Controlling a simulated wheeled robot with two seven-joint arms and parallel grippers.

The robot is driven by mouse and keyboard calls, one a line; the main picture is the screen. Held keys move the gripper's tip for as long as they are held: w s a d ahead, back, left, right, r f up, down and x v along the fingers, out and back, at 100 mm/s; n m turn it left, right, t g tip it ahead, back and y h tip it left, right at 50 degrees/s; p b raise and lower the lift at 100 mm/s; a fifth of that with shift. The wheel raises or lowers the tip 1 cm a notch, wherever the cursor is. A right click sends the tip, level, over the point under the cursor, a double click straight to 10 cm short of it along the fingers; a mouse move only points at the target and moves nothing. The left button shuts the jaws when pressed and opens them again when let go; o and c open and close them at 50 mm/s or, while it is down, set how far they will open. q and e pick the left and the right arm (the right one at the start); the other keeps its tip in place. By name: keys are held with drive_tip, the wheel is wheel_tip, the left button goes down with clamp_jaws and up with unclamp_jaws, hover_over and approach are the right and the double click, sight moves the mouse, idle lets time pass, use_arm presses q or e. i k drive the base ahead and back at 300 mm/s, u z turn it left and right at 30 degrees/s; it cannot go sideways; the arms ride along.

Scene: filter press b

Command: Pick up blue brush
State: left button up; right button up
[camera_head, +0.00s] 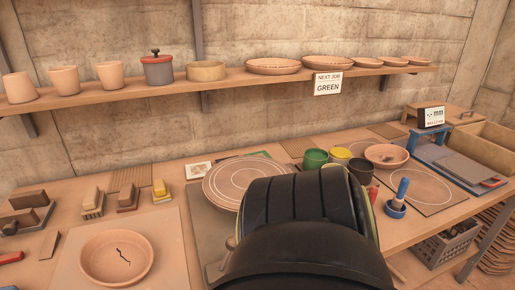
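A large black link of my own arm fills the lower middle and hides part of the bench. Neither gripper's fingers can be seen. At the left of the bench stand several small block-like brushes, one of them with a yellow top (160,188) and others brown or cream (93,202).
A round turntable (225,180) is partly hidden. A cracked dish (115,257) lies front left. A pottery shelf (225,82) runs above.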

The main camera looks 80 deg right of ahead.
sight(398, 201)
drive_tip(key=i, duration=0.4)
drive_tip(key=z, duration=4)
